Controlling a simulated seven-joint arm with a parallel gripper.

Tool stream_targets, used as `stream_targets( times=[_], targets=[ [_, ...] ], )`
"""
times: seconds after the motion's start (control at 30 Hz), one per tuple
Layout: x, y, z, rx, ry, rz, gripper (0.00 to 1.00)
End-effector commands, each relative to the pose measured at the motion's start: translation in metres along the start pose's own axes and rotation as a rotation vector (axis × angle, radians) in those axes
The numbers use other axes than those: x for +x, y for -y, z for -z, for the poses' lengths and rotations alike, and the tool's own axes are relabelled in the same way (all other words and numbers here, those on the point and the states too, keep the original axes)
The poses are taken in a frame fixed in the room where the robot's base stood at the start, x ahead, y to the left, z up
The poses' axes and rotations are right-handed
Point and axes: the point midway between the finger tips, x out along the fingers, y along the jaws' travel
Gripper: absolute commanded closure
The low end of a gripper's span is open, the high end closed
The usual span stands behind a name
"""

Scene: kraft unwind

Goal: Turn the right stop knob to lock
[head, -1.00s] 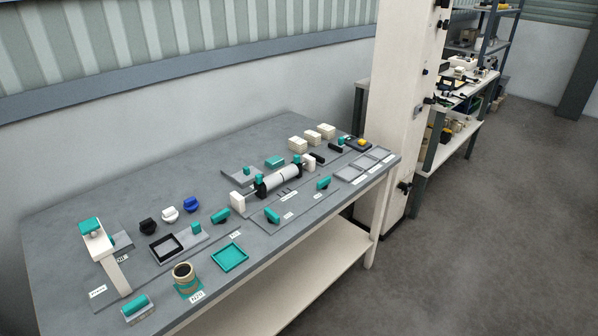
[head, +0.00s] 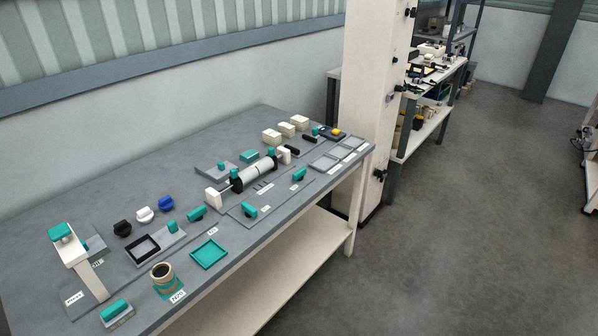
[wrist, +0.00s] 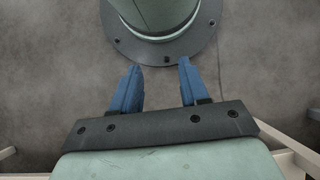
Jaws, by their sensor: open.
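Two teal knobs sit along the front of the roller unit on the grey bench. The right one (head: 299,174) is at the right end of the roller plate, and the left one (head: 249,210) is nearer the middle. The right knob's exact turn angle is too small to read. A grey roller (head: 252,172) lies behind them between white end blocks. My gripper (wrist: 159,66) shows only in the wrist view, with its two blue fingers apart and nothing between them.
The bench (head: 60,210) also carries a teal square tray (head: 208,253), a tan roll (head: 163,278), black, white and blue knobs, and pale stacked blocks (head: 271,137). A white pillar (head: 370,110) stands behind its right end. Open floor (head: 450,240) lies to the right.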

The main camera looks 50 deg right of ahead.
Motion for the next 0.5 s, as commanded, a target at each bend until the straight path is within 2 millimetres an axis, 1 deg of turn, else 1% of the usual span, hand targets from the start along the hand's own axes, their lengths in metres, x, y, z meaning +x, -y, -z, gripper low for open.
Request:
stream_targets(
  times=[0.03,0.17,0.27,0.37,0.47,0.5],
  targets=[
    [-0.005,-0.007,0.014,0.009,-0.022,0.013,0.55],
    [-0.023,-0.031,0.046,0.03,-0.09,0.045,0.55],
    [-0.037,-0.054,0.069,0.047,-0.142,0.065,0.55],
    [-0.053,-0.081,0.09,0.065,-0.197,0.079,0.55],
    [-0.068,-0.111,0.109,0.084,-0.249,0.088,0.55],
    [-0.075,-0.124,0.116,0.094,-0.271,0.091,0.55]
  ],
)
